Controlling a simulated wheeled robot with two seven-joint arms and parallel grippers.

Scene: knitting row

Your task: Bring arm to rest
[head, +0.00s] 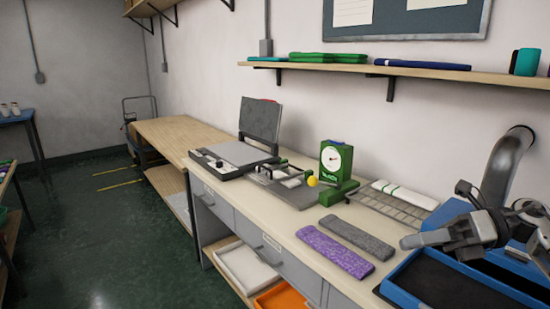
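My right gripper (434,214) is at the right of the head view, above the blue-rimmed tray with a dark floor (392,287). Its two fingers look spread apart, with nothing seen between them. My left gripper is not in view.
A purple knitted strip (335,251) and a grey one (357,236) lie on the bench left of the tray. Behind are a wire rack (385,207) with a white strip, a green dial gauge (336,160) and a flat press with a raised lid (261,120). A wall shelf (430,76) runs above.

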